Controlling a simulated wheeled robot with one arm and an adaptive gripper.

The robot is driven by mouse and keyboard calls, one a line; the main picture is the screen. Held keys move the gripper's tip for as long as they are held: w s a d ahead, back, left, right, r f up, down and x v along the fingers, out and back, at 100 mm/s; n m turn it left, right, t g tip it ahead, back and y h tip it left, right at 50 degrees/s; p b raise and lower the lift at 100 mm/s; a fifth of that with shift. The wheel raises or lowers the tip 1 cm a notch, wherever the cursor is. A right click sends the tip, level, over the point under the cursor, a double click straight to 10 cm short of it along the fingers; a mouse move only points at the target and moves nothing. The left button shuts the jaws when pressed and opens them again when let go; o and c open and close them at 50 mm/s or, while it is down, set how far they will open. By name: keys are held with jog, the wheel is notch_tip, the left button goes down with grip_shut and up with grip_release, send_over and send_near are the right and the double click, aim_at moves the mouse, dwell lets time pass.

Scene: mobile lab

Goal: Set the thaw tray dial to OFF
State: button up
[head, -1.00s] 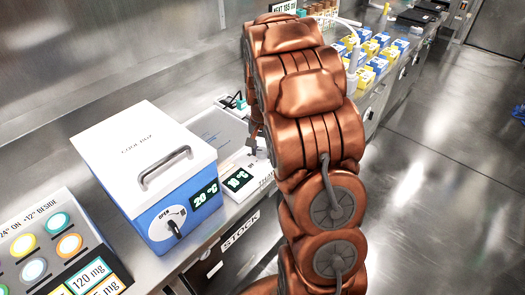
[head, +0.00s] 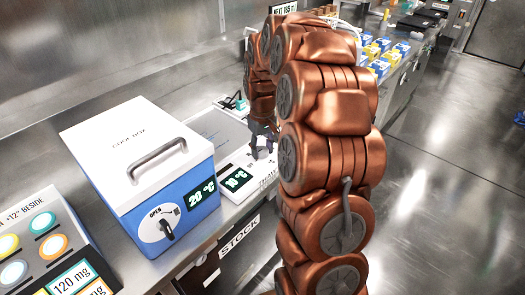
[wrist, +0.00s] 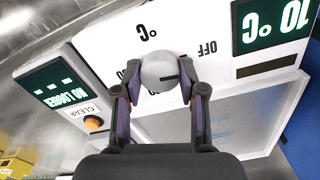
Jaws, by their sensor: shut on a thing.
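The thaw tray (head: 222,132) lies flat on the counter beyond the cool box, with a display (head: 237,180) reading 10 °C. In the wrist view its white panel (wrist: 185,28) appears upside down. The panel carries a round pale dial (wrist: 160,73) with a dark line on its right side. The printed OFF (wrist: 207,48) is up and right of the dial, and °C is above it. My gripper (wrist: 160,88) has a finger on each side of the dial and is shut on it. In the head view my gripper (head: 262,143) is at the tray's right end.
A blue and white cool box (head: 140,165) with a handle, an OPEN dial and a 20 °C display stands nearer on the counter. A panel of coloured buttons (head: 42,245) is at lower left. In the wrist view, an orange CLEAR button (wrist: 92,122) is left of the fingers.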

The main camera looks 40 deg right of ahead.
aim_at(262, 150)
jog(key=shift+n, duration=0.6)
jog(key=o, duration=1.1)
jog(key=shift+o, duration=0.2)
jog(key=shift+r, duration=0.1)
notch_tip(262, 150, up, 12)
dwell(0.3)
